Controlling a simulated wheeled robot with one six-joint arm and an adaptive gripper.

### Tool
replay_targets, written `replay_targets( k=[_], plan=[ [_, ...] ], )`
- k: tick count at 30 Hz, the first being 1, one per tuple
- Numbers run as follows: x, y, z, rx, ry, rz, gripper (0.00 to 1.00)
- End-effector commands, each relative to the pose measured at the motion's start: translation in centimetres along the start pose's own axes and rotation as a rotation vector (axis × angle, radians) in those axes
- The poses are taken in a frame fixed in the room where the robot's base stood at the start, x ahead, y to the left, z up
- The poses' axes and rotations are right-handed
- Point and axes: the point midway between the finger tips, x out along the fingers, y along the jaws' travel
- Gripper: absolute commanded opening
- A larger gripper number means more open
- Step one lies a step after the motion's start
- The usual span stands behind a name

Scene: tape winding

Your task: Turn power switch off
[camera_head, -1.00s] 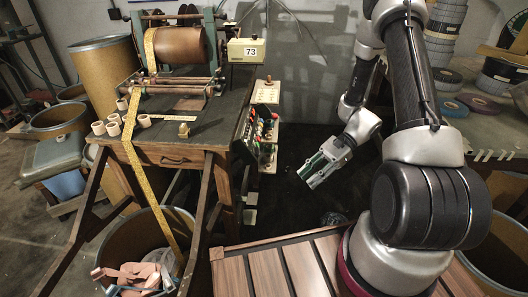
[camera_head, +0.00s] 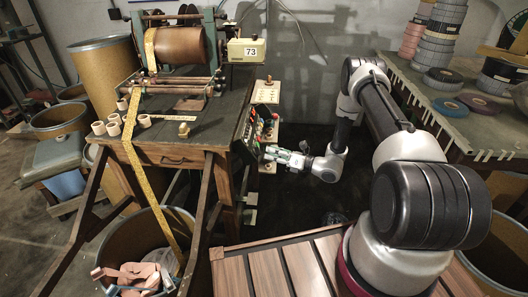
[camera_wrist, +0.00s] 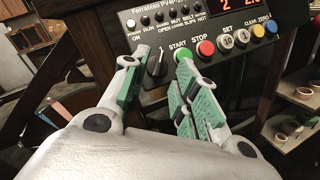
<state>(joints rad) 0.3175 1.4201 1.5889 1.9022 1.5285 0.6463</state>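The control panel (camera_head: 256,122) is mounted on the right side of the wooden winding bench. In the wrist view the panel (camera_wrist: 185,22) shows a "POWER" label at its left, with "ON" below it and small indicator lights beside. The power switch (camera_wrist: 158,62), a dark lever or knob with a light tip, sits left of the green start button (camera_wrist: 183,54) and red stop button (camera_wrist: 206,48). My gripper (camera_head: 283,157) is at the panel's lower part. In the wrist view its green-padded fingers (camera_wrist: 161,72) are open, one on each side of the switch. Contact cannot be told.
Several other buttons (camera_wrist: 242,36) and a red digital display (camera_wrist: 240,4) are to the right on the panel. Small shelves with rings (camera_wrist: 280,138) lie right of it. A side table with tape rolls (camera_head: 446,107) stands at the right.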

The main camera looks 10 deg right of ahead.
Motion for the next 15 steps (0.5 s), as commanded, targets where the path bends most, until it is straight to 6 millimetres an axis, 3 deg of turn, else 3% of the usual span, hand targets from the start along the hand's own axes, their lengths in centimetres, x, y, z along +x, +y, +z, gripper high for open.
replay_targets(
  k=[6, 15],
  plan=[
    [3.2, 0.1, -0.1, -0.001, 0.002, 0.002, 0.29],
    [4.2, 0.0, 0.0, -0.002, 0.002, 0.001, 0.29]
  ],
)
